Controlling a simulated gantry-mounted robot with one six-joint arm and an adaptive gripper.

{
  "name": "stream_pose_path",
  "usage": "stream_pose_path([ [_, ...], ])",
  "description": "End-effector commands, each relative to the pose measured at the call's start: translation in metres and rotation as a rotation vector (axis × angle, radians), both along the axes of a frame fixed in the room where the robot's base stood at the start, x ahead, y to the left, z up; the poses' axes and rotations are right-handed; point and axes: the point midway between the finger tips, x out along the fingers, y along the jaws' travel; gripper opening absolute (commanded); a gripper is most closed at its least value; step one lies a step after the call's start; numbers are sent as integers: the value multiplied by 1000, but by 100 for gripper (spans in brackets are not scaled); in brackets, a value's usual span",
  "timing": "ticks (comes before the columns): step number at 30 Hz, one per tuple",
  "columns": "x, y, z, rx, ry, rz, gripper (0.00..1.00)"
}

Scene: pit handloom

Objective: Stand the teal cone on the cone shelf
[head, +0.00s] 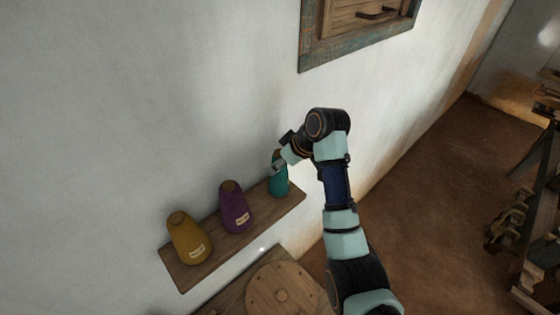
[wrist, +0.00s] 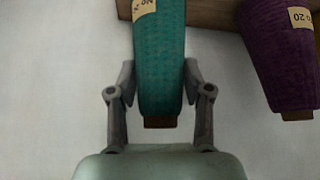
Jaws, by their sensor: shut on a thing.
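The teal cone (head: 279,180) is at the right end of the wooden cone shelf (head: 208,262) in the head view, upright. I cannot tell whether its base touches the shelf. My gripper (head: 277,165) is at the cone's upper part, partly hiding its top. In the wrist view the teal cone (wrist: 160,60) lies between the two fingers of my gripper (wrist: 160,85), which are closed on its sides. The cone's narrow brown tip points toward the gripper's palm. The shelf (wrist: 207,12) shows behind it.
A purple cone (head: 232,208) stands mid-shelf and a yellow cone (head: 187,240) at the shelf's left; the purple one also shows in the wrist view (wrist: 283,62). A round wooden lid (head: 285,290) is below the shelf. A framed wooden hatch (head: 345,25) is on the wall above.

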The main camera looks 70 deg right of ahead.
Motion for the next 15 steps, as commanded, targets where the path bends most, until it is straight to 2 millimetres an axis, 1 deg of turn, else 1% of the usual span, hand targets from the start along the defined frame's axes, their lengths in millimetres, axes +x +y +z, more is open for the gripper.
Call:
stream_pose_path([
  [8, 0, 0, -1, -2, -1, 0, 0],
  [9, 0, 0, -1, -2, -1, 0, 56],
  [11, 0, 0, -1, -2, -1, 0, 66],
  [12, 0, 0, -1, -2, -1, 0, 73],
  [13, 0, 0, -1, -2, -1, 0, 75],
  [15, 0, 0, -1, -2, -1, 0, 75],
])
